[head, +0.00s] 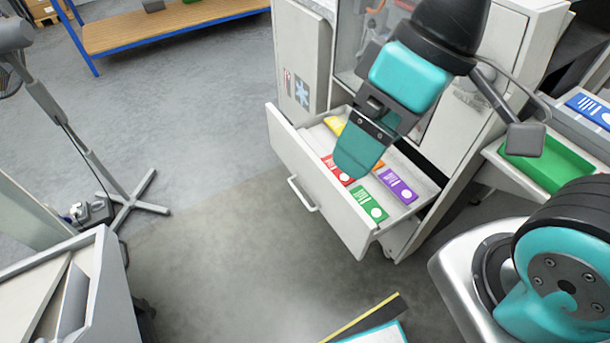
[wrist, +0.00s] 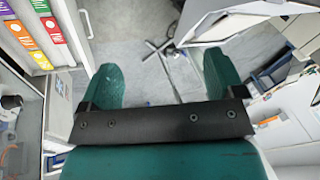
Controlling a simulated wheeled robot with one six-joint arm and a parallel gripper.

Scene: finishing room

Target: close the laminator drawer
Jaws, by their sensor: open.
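The laminator drawer (head: 308,183) stands pulled out of the white cabinet in the head view, with a bar handle (head: 302,195) on its front. Several coloured packs lie inside, among them a green one (head: 370,203) and a purple one (head: 398,186). My gripper (head: 354,165) shows over the drawer in the head view and covers part of its inside. In the wrist view my gripper (wrist: 162,82) has its two teal fingers spread with nothing between them. The drawer's packs (wrist: 33,38) show at the upper left there, to one side of the fingers.
A tray with a green inside (head: 548,165) stands right of the cabinet. A blue-framed bench (head: 160,30) is at the back. Floor (head: 215,215) before the drawer is clear.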

